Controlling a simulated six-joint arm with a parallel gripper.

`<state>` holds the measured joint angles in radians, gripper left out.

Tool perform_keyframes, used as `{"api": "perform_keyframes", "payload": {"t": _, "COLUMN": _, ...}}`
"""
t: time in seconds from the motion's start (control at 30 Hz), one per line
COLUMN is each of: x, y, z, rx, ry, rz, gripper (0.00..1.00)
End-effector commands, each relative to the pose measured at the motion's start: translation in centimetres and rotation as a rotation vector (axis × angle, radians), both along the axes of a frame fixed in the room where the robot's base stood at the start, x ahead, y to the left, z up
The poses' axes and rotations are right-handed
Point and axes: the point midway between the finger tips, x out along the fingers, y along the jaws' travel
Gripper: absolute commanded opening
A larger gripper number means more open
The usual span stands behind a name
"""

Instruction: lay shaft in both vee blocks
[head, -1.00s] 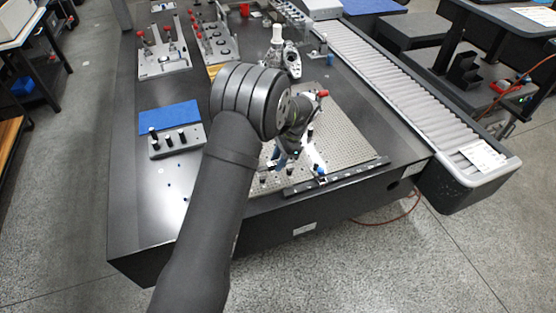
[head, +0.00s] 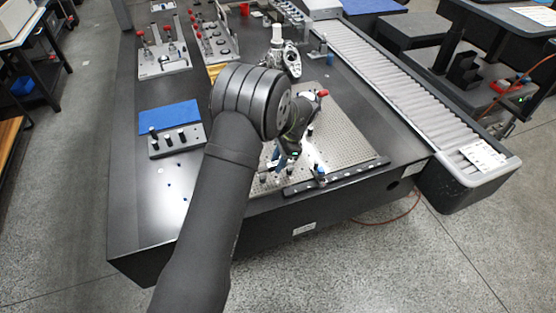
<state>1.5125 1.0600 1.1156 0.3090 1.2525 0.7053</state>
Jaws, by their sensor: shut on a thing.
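My gripper (head: 276,163) is small and partly hidden behind my own arm in the head view. It points down just above the near left part of the perforated plate (head: 345,140). It is shut on what looks like the shaft, but the shaft is too small and covered to make out its ends or tilt. Small fittings stand on the plate under and beside the gripper, one of them at its near left edge (head: 262,178). I cannot tell which of these are the vee blocks, or whether the shaft touches them.
A dark rail (head: 335,177) with a blue-topped fitting (head: 319,171) runs along the plate's near edge. A red-tipped clamp (head: 322,93) stands behind the gripper. A grey block with black knobs (head: 178,140) and a blue mat (head: 170,116) lie left. A roller conveyor (head: 400,95) runs along the right.

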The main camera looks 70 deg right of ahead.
Motion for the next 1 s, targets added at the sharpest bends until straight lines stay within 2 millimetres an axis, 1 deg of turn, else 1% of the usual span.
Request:
{"api": "perform_keyframes", "payload": {"t": 0.63, "x": 0.0, "y": 0.0, "z": -1.2, "rx": -0.001, "ry": -0.001, "rz": 0.0, "gripper": 0.0}}
{"api": "perform_keyframes", "payload": {"t": 0.77, "x": 0.0, "y": 0.0, "z": -1.1, "rx": -0.001, "ry": -0.001, "rz": 0.001, "gripper": 0.0}}
{"api": "perform_keyframes", "payload": {"t": 0.8, "x": 0.0, "y": 0.0, "z": -1.1, "rx": -0.001, "ry": -0.001, "rz": 0.001, "gripper": 0.3}}
{"api": "perform_keyframes", "payload": {"t": 0.87, "x": 0.0, "y": 0.0, "z": -1.1, "rx": -0.001, "ry": -0.001, "rz": 0.001, "gripper": 0.42}}
{"api": "perform_keyframes", "payload": {"t": 0.9, "x": 0.0, "y": 0.0, "z": -1.1, "rx": -0.001, "ry": -0.001, "rz": 0.001, "gripper": 0.5}}
{"api": "perform_keyframes", "payload": {"t": 0.93, "x": 0.0, "y": 0.0, "z": -1.1, "rx": -0.001, "ry": -0.001, "rz": 0.001, "gripper": 0.54}}
{"api": "perform_keyframes", "payload": {"t": 1.0, "x": 0.0, "y": 0.0, "z": -1.2, "rx": -0.001, "ry": -0.001, "rz": 0.0, "gripper": 0.54}}
